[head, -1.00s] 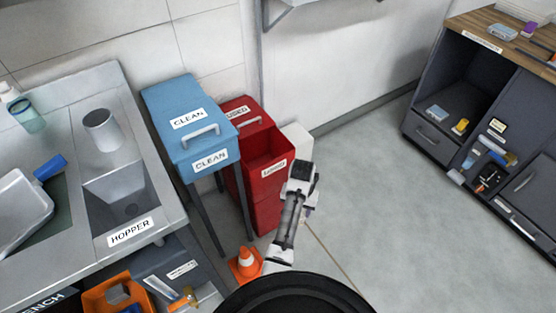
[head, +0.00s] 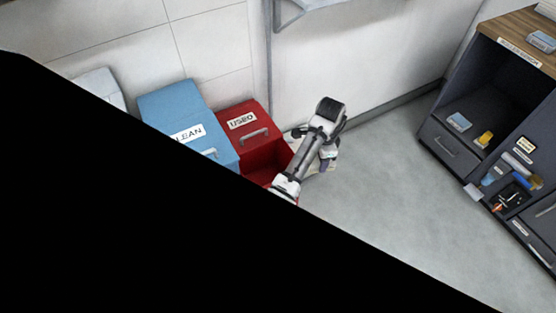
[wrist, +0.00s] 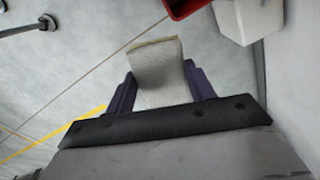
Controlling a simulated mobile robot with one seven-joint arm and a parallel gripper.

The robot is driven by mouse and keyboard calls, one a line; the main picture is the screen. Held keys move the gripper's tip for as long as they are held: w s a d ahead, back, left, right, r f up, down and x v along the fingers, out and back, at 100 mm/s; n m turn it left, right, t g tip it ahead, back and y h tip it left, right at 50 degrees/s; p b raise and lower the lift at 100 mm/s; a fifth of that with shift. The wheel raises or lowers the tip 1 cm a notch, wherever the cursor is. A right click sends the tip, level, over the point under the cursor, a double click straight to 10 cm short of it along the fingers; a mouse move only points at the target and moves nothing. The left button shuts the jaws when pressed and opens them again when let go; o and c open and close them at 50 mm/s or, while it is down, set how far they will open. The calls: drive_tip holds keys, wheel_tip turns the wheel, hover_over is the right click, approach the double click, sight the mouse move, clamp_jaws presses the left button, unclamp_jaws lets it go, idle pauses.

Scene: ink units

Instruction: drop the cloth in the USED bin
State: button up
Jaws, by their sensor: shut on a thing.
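The red USED bin (head: 232,132) stands beside the blue CLEAN bin in the head view, its dark red opening facing up in front of the labelled top. A corner of red, apparently the bin, shows at the top of the wrist view (wrist: 186,7). My gripper (wrist: 160,76) has purple fingers shut on a pale, off-white cloth (wrist: 158,68). In the wrist view the cloth sticks out beyond the fingers, over floor. In the head view my gripper (head: 326,163) is to the right of the bin's opening, partly hidden by my arm.
The blue CLEAN bin (head: 172,103) stands left of the red one. A white container (wrist: 250,18) is beside the red corner. A dark shelf unit (head: 440,140) with small items stands at right. Floor between is clear. Black covers the head view's lower left.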

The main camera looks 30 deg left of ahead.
drive_tip(key=s+a+r+m+b, duration=0.1)
drive_tip(key=a+r+m, duration=0.2)
drive_tip(key=a+m, duration=0.4)
drive_tip(key=s+a+r+m, duration=0.2)
drive_tip(key=a+r+m, duration=0.15)
drive_tip(key=a, duration=0.65)
wheel_tip(320, 180, down, 6)
drive_tip(key=b, duration=0.5)
drive_tip(key=shift+f+m, duration=0.2)
drive_tip(key=shift+m, duration=0.15)
drive_tip(key=shift+a, duration=0.1)
drive_tip(key=o, duration=1)
drive_tip(key=shift+o, duration=0.2)
wheel_tip(320, 180, up, 14)
drive_tip(key=b, duration=0.1)
drive_tip(key=shift+b, duration=0.35)
